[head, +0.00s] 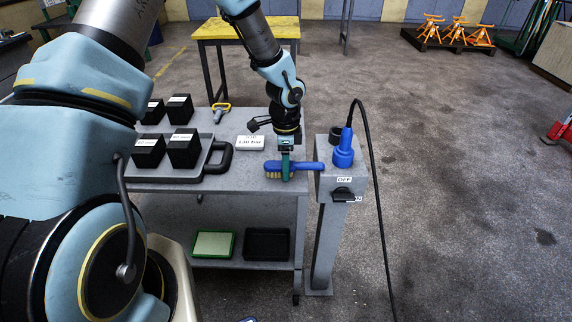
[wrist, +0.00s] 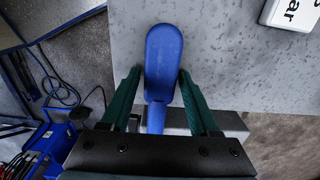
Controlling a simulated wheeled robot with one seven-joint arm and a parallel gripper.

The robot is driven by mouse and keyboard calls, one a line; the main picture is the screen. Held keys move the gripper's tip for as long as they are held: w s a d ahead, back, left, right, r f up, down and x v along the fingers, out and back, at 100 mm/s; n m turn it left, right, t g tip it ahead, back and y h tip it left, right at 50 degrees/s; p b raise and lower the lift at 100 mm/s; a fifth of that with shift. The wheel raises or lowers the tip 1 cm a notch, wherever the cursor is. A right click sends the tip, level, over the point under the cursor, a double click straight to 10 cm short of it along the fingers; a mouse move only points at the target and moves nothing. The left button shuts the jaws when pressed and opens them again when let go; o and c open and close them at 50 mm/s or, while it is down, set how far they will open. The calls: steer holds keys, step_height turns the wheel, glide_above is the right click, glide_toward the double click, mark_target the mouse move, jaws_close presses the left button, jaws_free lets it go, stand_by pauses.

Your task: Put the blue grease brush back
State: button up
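The blue grease brush (head: 306,165) lies level across the front right corner of the grey bench, its tan bristles facing down at the left. Its handle points right toward the grey post. In the wrist view the rounded blue brush head (wrist: 164,55) lies between the green fingers, over the bench top, and its handle runs back under the palm. I cannot tell whether the brush touches the bench.
The grey post (head: 325,235) with a blue plug (head: 343,150) and black cable (head: 373,170) stands just right. Black labelled blocks (head: 184,149) sit on a tray at the left, with a white label block (head: 250,142) nearby. Green (head: 213,244) and black (head: 267,244) trays occupy the lower shelf.

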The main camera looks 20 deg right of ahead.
steer(key=shift+o, duration=0.3)
steer(key=shift+r, duration=0.4)
step_height(320, 180, up, 12)
steer(key=f+b, duration=0.1)
steer(key=b, duration=0.1)
steer(key=s+a+r+n, duration=0.1)
steer(key=a+r+n, duration=0.2)
steer(key=a+n, duration=0.8)
steer(key=s+a+r+n+t, duration=0.1)
steer(key=s+a+r+n, duration=0.1)
steer(key=a+n, duration=0.9)
steer(key=a+r, duration=0.1)
steer(key=a, duration=0.9)
steer(key=shift+t, duration=0.3)
steer(key=shift+a+r, duration=0.1)
